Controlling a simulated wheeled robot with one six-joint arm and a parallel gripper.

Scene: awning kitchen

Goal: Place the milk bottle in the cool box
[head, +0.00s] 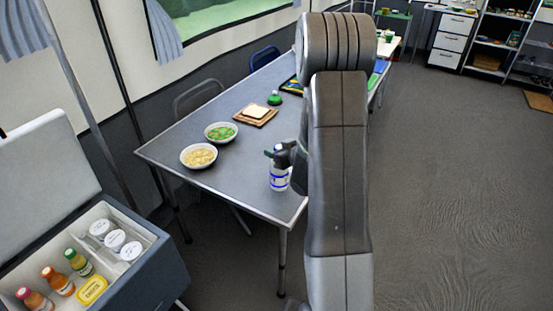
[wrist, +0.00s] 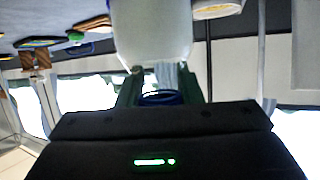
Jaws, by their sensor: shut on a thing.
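The milk bottle (head: 279,181) is white with blue markings and appears over the near right corner of the table; I cannot tell whether it touches the top. My gripper (head: 283,154) is shut on its upper end. In the wrist view the white bottle body (wrist: 152,32) fills the top middle, with a blue cap (wrist: 163,98) between the fingers. The cool box (head: 160,262) stands open at the lower left, its lid raised. It holds several small bottles, white-lidded jars (head: 115,240) and a yellow tub (head: 92,290).
The grey table (head: 240,190) bears a bowl of pale food (head: 199,156), a bowl of green food (head: 221,132) and a board with bread (head: 256,114). Chairs stand behind it. Floor shows between the table and the cool box. My arm hides part of the table's right side.

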